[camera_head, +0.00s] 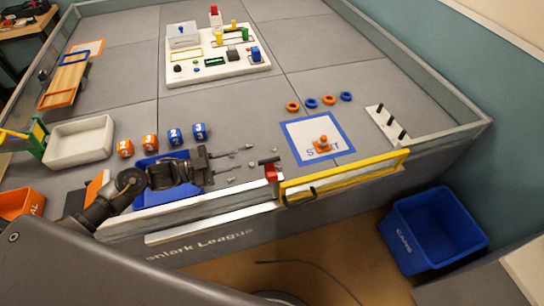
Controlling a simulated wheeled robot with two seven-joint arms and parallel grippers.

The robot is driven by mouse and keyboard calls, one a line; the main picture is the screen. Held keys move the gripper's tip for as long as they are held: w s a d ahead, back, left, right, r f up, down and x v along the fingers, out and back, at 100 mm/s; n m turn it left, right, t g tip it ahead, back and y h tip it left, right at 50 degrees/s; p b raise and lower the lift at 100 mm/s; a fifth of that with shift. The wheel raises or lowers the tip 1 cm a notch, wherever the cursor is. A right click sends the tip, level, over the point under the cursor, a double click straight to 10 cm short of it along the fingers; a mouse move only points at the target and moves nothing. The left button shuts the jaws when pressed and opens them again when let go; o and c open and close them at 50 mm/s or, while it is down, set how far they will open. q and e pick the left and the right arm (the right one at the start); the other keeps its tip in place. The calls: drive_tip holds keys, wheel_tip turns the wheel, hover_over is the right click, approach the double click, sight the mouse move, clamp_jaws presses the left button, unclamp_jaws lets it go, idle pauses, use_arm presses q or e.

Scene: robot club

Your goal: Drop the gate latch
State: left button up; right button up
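The yellow-framed gate (346,177) stands in the near wall of the arena, roughly in line with the wall. At its left end is the latch (271,173), a red upright piece with a dark bar across its top. The bar looks raised above the gate's top edge. My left gripper (243,160) reaches in from the left over the near wall. Its thin fingers look apart and empty, pointing right at the latch, with a small gap between them and it. My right gripper is not in view.
White wall panels (208,193) run left of the gate. Numbered orange and blue cubes (150,142) and a white tray (78,142) lie behind my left arm. A blue-bordered start mat (300,148) with an orange cone lies behind the gate. A blue bin (436,232) stands on the floor at right.

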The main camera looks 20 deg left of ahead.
sight(263, 161)
use_arm(q)
drive_tip(key=shift+w+d+f+b, duration=0.55)
drive_tip(key=shift+f+b, duration=1.75)
drive_tip(key=shift+f, duration=0.4)
drive_tip(key=p+x, duration=0.1)
drive_tip(key=x, duration=0.7)
drive_tip(key=shift+d+p, duration=0.2)
drive_tip(key=shift+p, duration=0.1)
drive_tip(key=shift+w+d, duration=0.35)
drive_tip(key=shift+d, duration=0.3)
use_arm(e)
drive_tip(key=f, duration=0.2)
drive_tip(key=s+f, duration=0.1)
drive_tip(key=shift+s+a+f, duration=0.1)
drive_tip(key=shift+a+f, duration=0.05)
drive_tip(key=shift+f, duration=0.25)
use_arm(q)
drive_tip(key=shift+c, duration=0.2)
clamp_jaws()
